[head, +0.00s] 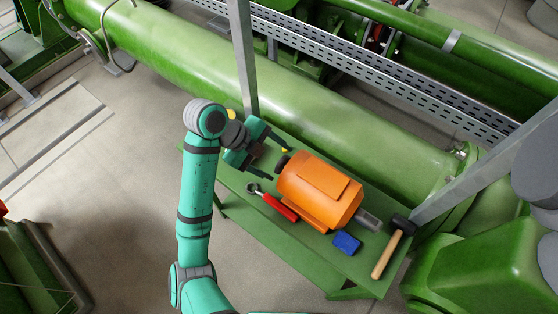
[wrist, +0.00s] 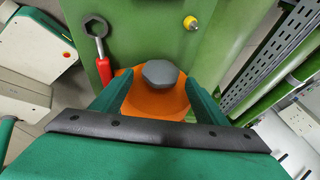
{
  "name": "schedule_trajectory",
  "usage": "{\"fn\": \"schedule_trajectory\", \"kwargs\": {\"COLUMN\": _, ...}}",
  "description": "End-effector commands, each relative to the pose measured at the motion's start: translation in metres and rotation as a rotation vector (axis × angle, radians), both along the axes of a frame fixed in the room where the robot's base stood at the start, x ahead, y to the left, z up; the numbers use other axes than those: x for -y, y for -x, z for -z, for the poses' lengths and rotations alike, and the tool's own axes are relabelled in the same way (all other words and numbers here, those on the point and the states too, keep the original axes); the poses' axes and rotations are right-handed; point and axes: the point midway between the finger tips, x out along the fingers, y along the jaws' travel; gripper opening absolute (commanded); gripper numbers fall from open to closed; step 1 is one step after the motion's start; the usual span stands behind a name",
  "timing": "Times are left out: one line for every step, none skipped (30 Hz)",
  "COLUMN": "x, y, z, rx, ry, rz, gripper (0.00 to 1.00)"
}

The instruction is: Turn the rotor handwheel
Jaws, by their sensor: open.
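An orange motor-shaped case (head: 318,190) lies on the green bench. The rotor handwheel (head: 282,161) is a small dark grey knob on its end facing my gripper. In the wrist view the handwheel (wrist: 160,73) is a faceted grey disc in front of the orange end. My gripper (head: 276,160) is open, with one finger to each side of the handwheel in both views. The fingertips (wrist: 160,80) stand apart from the knob, with gaps on both sides. I cannot tell exactly how deep they reach along it.
A red-handled wrench (head: 279,206), a blue block (head: 346,243) and a hammer (head: 386,252) lie on the bench (head: 300,235). A small yellow-tipped item (wrist: 190,22) is near the knob. A grey post (head: 243,60) and large green pipe stand close behind.

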Motion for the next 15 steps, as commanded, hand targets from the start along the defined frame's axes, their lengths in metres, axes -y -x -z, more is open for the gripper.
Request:
{"fn": "schedule_trajectory", "kwargs": {"x": 0.004, "y": 0.0, "z": 0.005, "rx": -0.001, "ry": 0.003, "rz": 0.001, "gripper": 0.67}}
{"fn": "schedule_trajectory", "kwargs": {"x": 0.006, "y": -0.001, "z": 0.008, "rx": -0.001, "ry": 0.003, "rz": 0.001, "gripper": 0.67}}
{"fn": "schedule_trajectory", "kwargs": {"x": 0.008, "y": -0.001, "z": 0.011, "rx": 0.0, "ry": 0.002, "rz": 0.001, "gripper": 0.67}}
{"fn": "schedule_trajectory", "kwargs": {"x": 0.01, "y": -0.001, "z": 0.013, "rx": 0.0, "ry": 0.001, "rz": 0.003, "gripper": 0.67}}
{"fn": "schedule_trajectory", "kwargs": {"x": 0.011, "y": -0.002, "z": 0.014, "rx": 0.0, "ry": 0.001, "rz": 0.003, "gripper": 0.67}}
{"fn": "schedule_trajectory", "kwargs": {"x": 0.012, "y": -0.002, "z": 0.016, "rx": 0.0, "ry": 0.001, "rz": 0.003, "gripper": 0.67}}
{"fn": "schedule_trajectory", "kwargs": {"x": 0.012, "y": -0.002, "z": 0.017, "rx": 0.0, "ry": 0.001, "rz": 0.003, "gripper": 0.67}}
{"fn": "schedule_trajectory", "kwargs": {"x": 0.013, "y": -0.002, "z": 0.018, "rx": 0.001, "ry": 0.001, "rz": 0.002, "gripper": 0.67}}
{"fn": "schedule_trajectory", "kwargs": {"x": 0.013, "y": -0.002, "z": 0.018, "rx": 0.001, "ry": 0.001, "rz": 0.002, "gripper": 0.67}}
{"fn": "schedule_trajectory", "kwargs": {"x": 0.013, "y": -0.002, "z": 0.019, "rx": 0.001, "ry": 0.001, "rz": 0.002, "gripper": 0.67}}
{"fn": "schedule_trajectory", "kwargs": {"x": 0.013, "y": -0.002, "z": 0.019, "rx": 0.001, "ry": 0.001, "rz": 0.002, "gripper": 0.67}}
{"fn": "schedule_trajectory", "kwargs": {"x": 0.013, "y": -0.002, "z": 0.019, "rx": 0.0, "ry": 0.0, "rz": 0.002, "gripper": 0.67}}
{"fn": "schedule_trajectory", "kwargs": {"x": 0.013, "y": -0.002, "z": 0.019, "rx": 0.001, "ry": 0.001, "rz": 0.002, "gripper": 0.67}}
{"fn": "schedule_trajectory", "kwargs": {"x": 0.013, "y": -0.002, "z": 0.019, "rx": 0.001, "ry": 0.001, "rz": 0.002, "gripper": 0.67}}
{"fn": "schedule_trajectory", "kwargs": {"x": 0.013, "y": -0.002, "z": 0.019, "rx": 0.0, "ry": 0.0, "rz": 0.002, "gripper": 0.67}}
